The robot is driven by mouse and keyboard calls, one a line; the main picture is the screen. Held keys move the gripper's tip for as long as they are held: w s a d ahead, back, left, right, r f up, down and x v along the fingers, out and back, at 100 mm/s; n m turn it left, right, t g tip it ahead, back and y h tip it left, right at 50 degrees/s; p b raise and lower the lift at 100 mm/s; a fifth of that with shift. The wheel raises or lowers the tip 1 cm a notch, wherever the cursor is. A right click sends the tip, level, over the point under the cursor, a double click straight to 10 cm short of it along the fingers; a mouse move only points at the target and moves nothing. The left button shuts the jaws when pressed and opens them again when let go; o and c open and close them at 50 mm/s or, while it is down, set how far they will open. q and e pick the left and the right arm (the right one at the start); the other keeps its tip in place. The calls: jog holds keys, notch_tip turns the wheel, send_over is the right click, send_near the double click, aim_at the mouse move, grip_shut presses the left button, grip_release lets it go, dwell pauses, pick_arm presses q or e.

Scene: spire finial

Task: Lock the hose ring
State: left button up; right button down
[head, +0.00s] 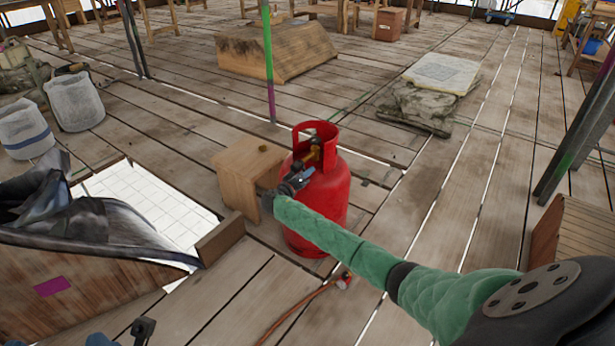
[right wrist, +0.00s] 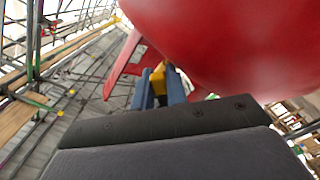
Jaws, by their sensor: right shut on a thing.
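A red gas cylinder (head: 330,215) stands upright on the plank floor, with a red collar around its top. A brass valve fitting (head: 313,153) shows inside the collar. My right gripper (head: 302,174) reaches in from the lower right and is shut at this fitting. In the right wrist view, its blue fingers close on a yellow brass piece (right wrist: 158,78) beside the red cylinder wall (right wrist: 235,50). The fingers hide most of that piece, so I cannot make out a ring. An orange hose (head: 295,312) lies on the floor, its end fitting (head: 345,280) near the cylinder's base.
A small wooden box (head: 238,180) stands left of the cylinder. A green pole (head: 268,60) rises behind, and a wooden ramp block (head: 275,52) lies beyond. Planks right of the cylinder are clear.

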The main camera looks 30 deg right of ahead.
jog(key=shift+a+f+b, duration=0.1)
jog(key=shift+f+b, duration=0.15)
jog(key=shift+b, duration=0.05)
jog(key=shift+m, duration=0.3)
jog(key=shift+r, duration=0.1)
jog(key=c, duration=1.7)
grip_release()
jog(key=o, duration=0.3)
jog(key=shift+r, duration=0.1)
